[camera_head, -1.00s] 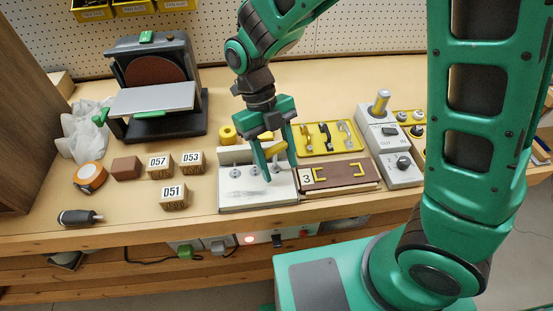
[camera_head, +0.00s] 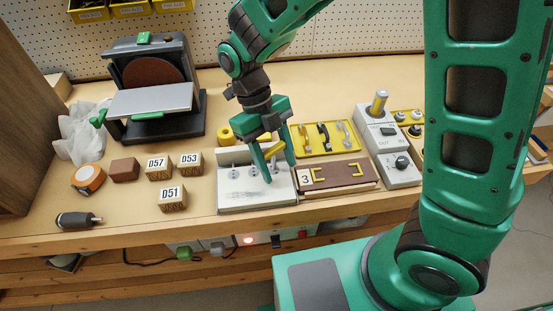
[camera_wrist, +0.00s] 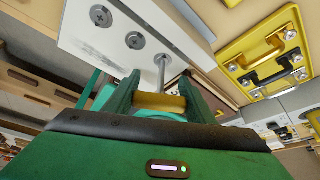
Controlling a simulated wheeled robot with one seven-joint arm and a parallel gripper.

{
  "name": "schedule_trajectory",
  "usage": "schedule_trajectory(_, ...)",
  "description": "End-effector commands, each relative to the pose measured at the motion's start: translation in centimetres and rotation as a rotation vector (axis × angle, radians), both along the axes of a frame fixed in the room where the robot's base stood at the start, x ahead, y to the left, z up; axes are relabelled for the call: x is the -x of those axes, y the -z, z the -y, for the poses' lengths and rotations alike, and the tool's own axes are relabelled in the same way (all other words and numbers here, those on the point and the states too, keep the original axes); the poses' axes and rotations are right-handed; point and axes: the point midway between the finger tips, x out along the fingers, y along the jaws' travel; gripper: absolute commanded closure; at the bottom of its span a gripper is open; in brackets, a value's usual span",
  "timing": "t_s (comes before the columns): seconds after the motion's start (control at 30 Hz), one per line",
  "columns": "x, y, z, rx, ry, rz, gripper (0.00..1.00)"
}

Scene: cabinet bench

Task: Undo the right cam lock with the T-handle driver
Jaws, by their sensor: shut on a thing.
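My gripper (camera_head: 280,172) is shut on the yellow handle (camera_head: 274,146) of the T-handle driver, over the right part of the pale panel (camera_head: 240,198). In the wrist view the yellow handle (camera_wrist: 160,102) lies across between the fingers. Its metal shaft (camera_wrist: 162,75) runs to the right cam lock (camera_wrist: 164,58), and its tip appears to meet it. How deep it sits cannot be told. The left cam lock (camera_wrist: 101,16) and middle cam lock (camera_wrist: 135,40) show cross-shaped recesses. In the head view a finger partly hides the right lock.
A brown panel marked 3 (camera_head: 340,177) lies right of the pale panel. Behind it is a yellow tray (camera_head: 300,153) with several handles. A switch box (camera_head: 403,175) stands further right. Numbered blocks (camera_head: 172,205) and a sander (camera_head: 160,128) are left.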

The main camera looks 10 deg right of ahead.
Motion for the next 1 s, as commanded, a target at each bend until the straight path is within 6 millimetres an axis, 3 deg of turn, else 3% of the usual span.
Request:
schedule_trajectory(0.83, 0.0, -1.2, 0.0, 0.0, 0.006, 0.0, 0.91)
schedule_trajectory(1.0, -0.1, -1.2, 0.0, 0.0, 0.124, 0.0, 0.91)
